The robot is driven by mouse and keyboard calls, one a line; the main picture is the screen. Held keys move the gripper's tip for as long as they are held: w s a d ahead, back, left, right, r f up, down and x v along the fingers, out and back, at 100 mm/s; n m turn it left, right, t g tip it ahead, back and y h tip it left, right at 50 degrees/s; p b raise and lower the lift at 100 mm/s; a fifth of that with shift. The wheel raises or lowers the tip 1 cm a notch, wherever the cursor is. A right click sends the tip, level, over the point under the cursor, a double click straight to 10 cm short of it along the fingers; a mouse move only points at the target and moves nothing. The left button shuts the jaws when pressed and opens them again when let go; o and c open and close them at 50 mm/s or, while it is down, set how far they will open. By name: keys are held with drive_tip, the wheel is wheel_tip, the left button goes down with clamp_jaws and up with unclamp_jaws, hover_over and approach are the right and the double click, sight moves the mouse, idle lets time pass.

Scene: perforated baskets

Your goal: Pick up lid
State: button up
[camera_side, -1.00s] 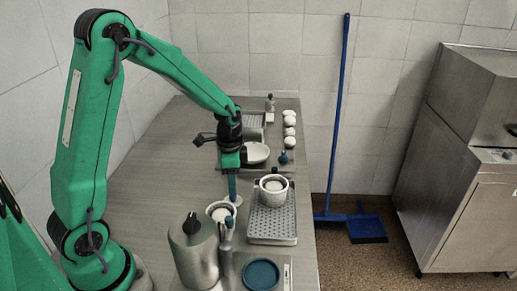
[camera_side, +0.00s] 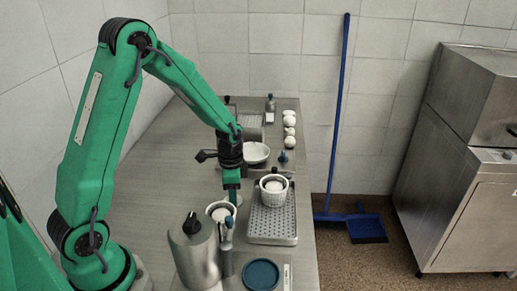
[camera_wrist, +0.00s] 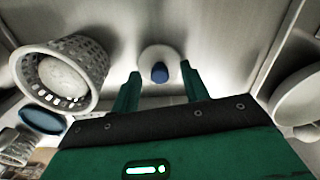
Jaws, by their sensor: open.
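The lid (camera_wrist: 151,56) is a pale round disc with a dark blue knob (camera_wrist: 160,73), flat on the counter in the wrist view. My gripper (camera_wrist: 160,78) is open, with its two green fingers on either side of the knob and a gap left on each side. In the side view my gripper (camera_side: 232,196) points straight down, low over the counter. It stands just behind a white basket and left of the perforated tray. The lid is mostly hidden by my gripper in that view.
A white perforated basket (camera_side: 272,196) with a pale thing inside stands on the perforated tray (camera_side: 272,232). A metal pot (camera_side: 193,255) and a blue round dish (camera_side: 261,275) are nearer. A white bowl (camera_side: 255,153) and several white balls lie farther back. The counter's left side is clear.

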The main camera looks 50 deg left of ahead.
clamp_jaws()
drive_tip(key=shift+r, duration=0.15)
drive_tip(key=shift+r, duration=0.45)
wheel_tip(320, 180, up, 3)
drive_tip(key=s+d+r, duration=0.4)
drive_tip(key=d+r, duration=0.3)
drive_tip(key=d, duration=0.4)
drive_tip(key=shift+s, duration=0.1)
idle(0.4)
drive_tip(key=w+a+r, duration=0.2)
drive_tip(key=w+r, duration=0.4)
drive_tip(key=w, duration=0.6)
drive_tip(key=shift+r, duration=0.3)
